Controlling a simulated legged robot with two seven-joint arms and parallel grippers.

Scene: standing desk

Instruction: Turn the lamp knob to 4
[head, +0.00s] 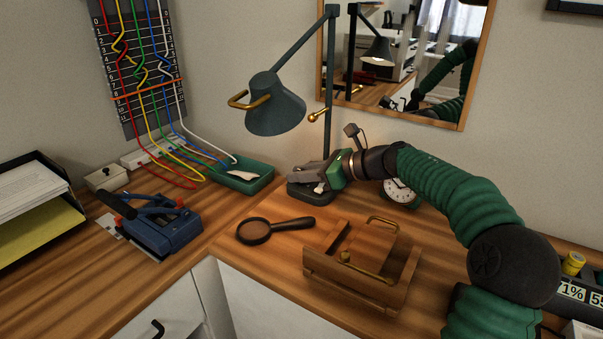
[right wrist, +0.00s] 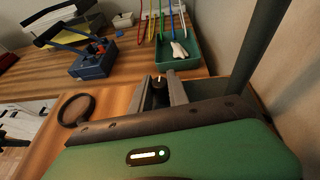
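The dark green desk lamp (head: 275,107) stands at the back of the desk, its shade hanging left of its post. Its dark base (head: 297,195) is partly hidden by my right gripper (head: 316,179), which reaches down to it from the right. In the right wrist view, a dark knob (right wrist: 159,92) with a pale mark on top sits between the two grey fingers of the right gripper (right wrist: 161,86). The fingers flank the knob closely; I cannot tell whether they press on it. No number scale around the knob is readable. My left gripper is not in view.
A wooden holder (head: 320,277) and a magnifying glass (head: 254,230) lie in front of the lamp. A green tray (head: 246,187) and a blue tool (head: 162,232) are to the left. A clock (head: 399,193) stands behind my right arm. A mirror (head: 458,117) hangs behind.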

